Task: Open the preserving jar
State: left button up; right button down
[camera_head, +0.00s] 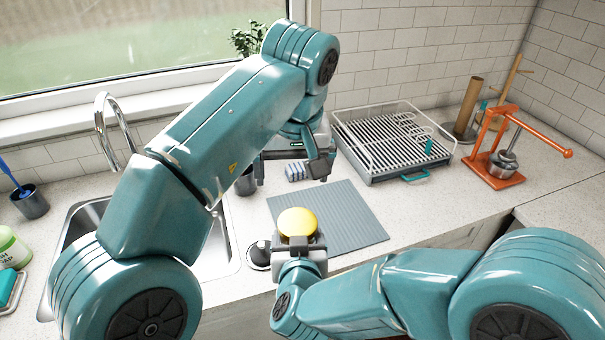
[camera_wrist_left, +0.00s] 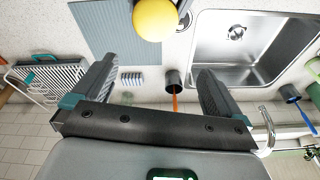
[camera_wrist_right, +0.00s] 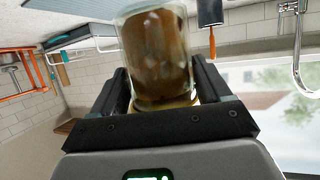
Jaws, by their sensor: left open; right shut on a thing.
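The preserving jar (camera_wrist_right: 156,58) is glass with brown contents. It is between the fingers of my right gripper (camera_wrist_right: 165,95), which is shut on it. In the head view its yellow lid (camera_head: 297,222) shows above my right gripper (camera_head: 300,243), over the near edge of the grey mat (camera_head: 345,222); the glass is mostly hidden there. In the left wrist view the yellow lid (camera_wrist_left: 155,18) shows at the top. My left gripper (camera_head: 290,170) is open and empty, higher and behind the jar. Its two fingers also show spread in the left wrist view (camera_wrist_left: 152,95).
The sink (camera_head: 222,262) with its tap (camera_head: 115,125) is at left. A dish rack (camera_head: 385,145) stands behind the mat, and an orange press (camera_head: 505,150) is at right. A striped sponge (camera_head: 294,172) lies behind the mat. Most of the mat is bare.

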aim_at(304, 222)
pick_arm(q)
jog(key=shift+m+g+h, duration=0.4)
jog(key=shift+m, duration=0.1)
jog(key=f, duration=0.4)
jog(key=d+f, duration=0.1)
jog(key=f, duration=0.7)
jog(key=shift+w+d+f, duration=0.1)
jog(key=shift+d, duration=0.2)
jog(key=shift+d, duration=0.15)
jog(key=c, duration=1)
